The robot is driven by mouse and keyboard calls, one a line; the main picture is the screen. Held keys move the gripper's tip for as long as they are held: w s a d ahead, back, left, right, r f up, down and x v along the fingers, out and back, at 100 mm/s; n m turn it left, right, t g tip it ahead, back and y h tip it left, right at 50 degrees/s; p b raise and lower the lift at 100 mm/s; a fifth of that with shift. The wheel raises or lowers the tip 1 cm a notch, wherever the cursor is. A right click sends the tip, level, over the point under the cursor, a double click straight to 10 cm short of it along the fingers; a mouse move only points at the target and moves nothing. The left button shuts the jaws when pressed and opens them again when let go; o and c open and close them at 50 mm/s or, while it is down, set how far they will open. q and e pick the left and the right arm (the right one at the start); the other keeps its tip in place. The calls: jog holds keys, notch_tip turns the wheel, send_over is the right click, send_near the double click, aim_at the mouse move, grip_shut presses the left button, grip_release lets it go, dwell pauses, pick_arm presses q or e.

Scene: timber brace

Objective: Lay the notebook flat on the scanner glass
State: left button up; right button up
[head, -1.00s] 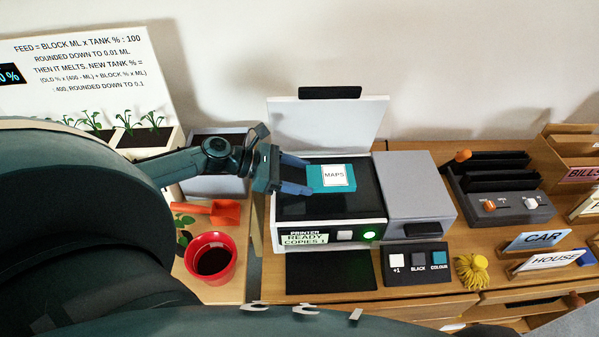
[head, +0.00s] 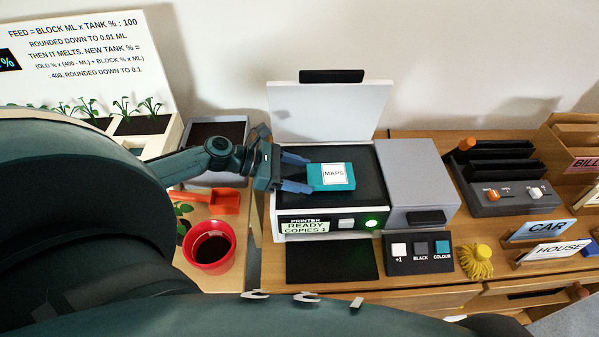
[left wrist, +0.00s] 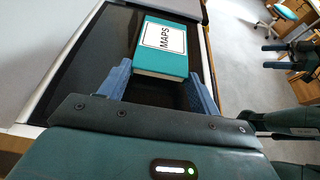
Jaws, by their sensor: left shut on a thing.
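The notebook is teal with a white MAPS label (head: 345,185). It lies level, cover up, over the dark scanner glass (head: 325,202) of the printer, whose white lid (head: 330,112) stands open. I cannot tell whether it touches the glass. My left gripper (head: 305,177) comes from the left and is shut on the notebook's near end. In the left wrist view the notebook (left wrist: 160,66) sits between the blue fingers (left wrist: 158,92), with the glass (left wrist: 95,60) beneath and to the left.
A red pot (head: 210,248) and orange scoop (head: 222,200) stand left of the printer. A black mat (head: 330,261) and button panel (head: 420,255) lie in front. A grey box section (head: 415,180) adjoins the glass on the right.

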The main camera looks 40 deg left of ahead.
pick_arm(q)
jog(key=shift+f, duration=0.5)
jog(key=o, duration=1.1)
jog(key=shift+c, duration=0.2)
jog(key=shift+s+a, duration=0.25)
jog(key=shift+a, duration=0.05)
jog(key=v, duration=1.2)
jog(key=shift+s+r, duration=0.15)
jog(key=shift+r, duration=0.1)
